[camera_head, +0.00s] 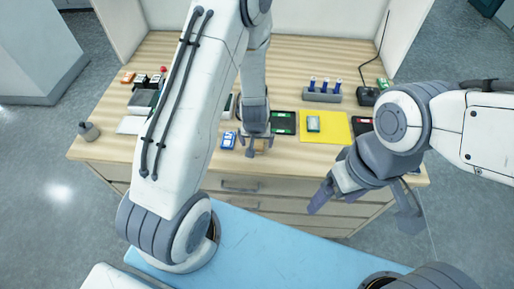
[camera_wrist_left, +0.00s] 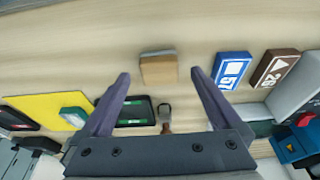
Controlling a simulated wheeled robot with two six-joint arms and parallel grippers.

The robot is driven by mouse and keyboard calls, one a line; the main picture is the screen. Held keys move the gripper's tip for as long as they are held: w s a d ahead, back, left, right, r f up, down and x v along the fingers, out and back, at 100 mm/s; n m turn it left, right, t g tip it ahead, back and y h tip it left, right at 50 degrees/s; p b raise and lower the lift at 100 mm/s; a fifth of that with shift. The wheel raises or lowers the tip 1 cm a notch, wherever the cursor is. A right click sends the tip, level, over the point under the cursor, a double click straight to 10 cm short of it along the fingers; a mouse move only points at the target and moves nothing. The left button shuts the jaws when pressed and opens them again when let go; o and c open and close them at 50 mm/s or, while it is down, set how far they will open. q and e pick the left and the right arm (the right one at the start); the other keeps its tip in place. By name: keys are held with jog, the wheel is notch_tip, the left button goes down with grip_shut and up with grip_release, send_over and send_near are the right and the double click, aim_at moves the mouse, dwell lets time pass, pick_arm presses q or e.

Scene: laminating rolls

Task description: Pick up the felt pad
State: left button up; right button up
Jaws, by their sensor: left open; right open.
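The felt pad looks like a small tan block with a greyish layer along one side; in the left wrist view the felt pad (camera_wrist_left: 158,69) lies flat on the wooden table between the spread fingertips, apart from both. In the head view, my left gripper (camera_head: 254,147) points down over the table's front part and is open and empty; it hides most of the pad, with only a bit of tan showing beside the fingers. My right gripper (camera_head: 365,208) is open and empty, in front of the table's right front edge.
A blue numbered block (camera_wrist_left: 233,70) and a brown numbered block (camera_wrist_left: 276,68) lie beside the pad. A black tray (camera_head: 283,122) and a yellow mat (camera_head: 338,128) with a green-and-white block (camera_head: 313,123) lie to the right. A rack of blue-topped bottles (camera_head: 322,96) stands behind.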

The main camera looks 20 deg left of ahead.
pick_arm(q)
jog(key=shift+x, duration=1.2)
jog(key=shift+d, duration=0.1)
jog(key=c, duration=1.5)
jog(key=shift+o, duration=0.2)
jog(key=shift+r, duration=0.15)
jog(key=shift+r, duration=0.6)
notch_tip(320, 180, up, 3)
jog(key=shift+r+p, duration=0.1)
jog(key=shift+p, duration=0.5)
jog(key=s+d+r+p, duration=0.3)
jog(key=d+r+p, duration=0.3)
jog(key=d, duration=0.5)
jog(key=shift+r, duration=0.2)
jog(key=shift+d, duration=0.1)
